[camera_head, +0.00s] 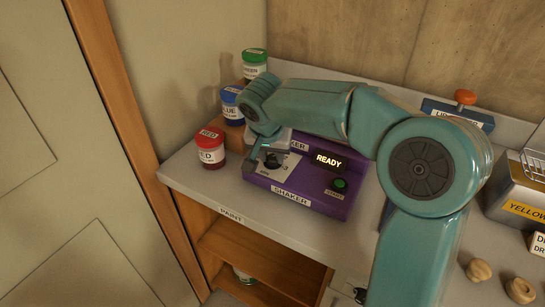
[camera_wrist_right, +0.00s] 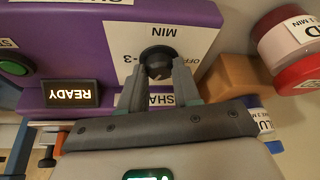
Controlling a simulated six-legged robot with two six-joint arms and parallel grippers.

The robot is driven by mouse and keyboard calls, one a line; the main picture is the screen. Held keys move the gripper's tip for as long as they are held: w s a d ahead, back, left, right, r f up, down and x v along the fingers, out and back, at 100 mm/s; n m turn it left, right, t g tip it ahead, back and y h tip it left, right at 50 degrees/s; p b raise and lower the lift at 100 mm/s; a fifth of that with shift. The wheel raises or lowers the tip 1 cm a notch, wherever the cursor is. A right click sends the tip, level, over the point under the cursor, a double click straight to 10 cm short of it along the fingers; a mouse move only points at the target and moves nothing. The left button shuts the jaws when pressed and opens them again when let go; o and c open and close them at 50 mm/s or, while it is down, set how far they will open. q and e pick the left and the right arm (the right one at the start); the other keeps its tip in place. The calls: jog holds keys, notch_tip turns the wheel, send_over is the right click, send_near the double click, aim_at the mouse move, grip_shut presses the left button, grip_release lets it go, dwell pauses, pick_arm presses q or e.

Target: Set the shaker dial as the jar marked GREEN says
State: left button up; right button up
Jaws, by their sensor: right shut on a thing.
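The purple shaker (camera_head: 312,195) stands on the counter, its display (camera_head: 328,162) reading READY, with a green START button (camera_head: 340,184) beside it. My left gripper is not in view.
The BLUE jar (camera_head: 232,110) and RED jar (camera_head: 210,152) stand left of the shaker, close to my right wrist. A blue labelled holder with an orange knob (camera_head: 465,97), a YELLOW-labelled box (camera_head: 520,205) and wooden knobs (camera_head: 479,270) are at right.

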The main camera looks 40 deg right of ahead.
jog(key=shift+a+f, duration=0.1)
dwell(0.5)
jog(key=o, duration=1)
jog(key=shift+o, duration=0.2)
jog(key=shift+a+r, duration=0.1)
jog(key=shift+r, duration=0.35)
jog(key=p+v, duration=0.2)
jog(key=v, duration=1.3)
jog(key=shift+a+r, duration=0.2)
jog(key=shift+r, duration=0.05)
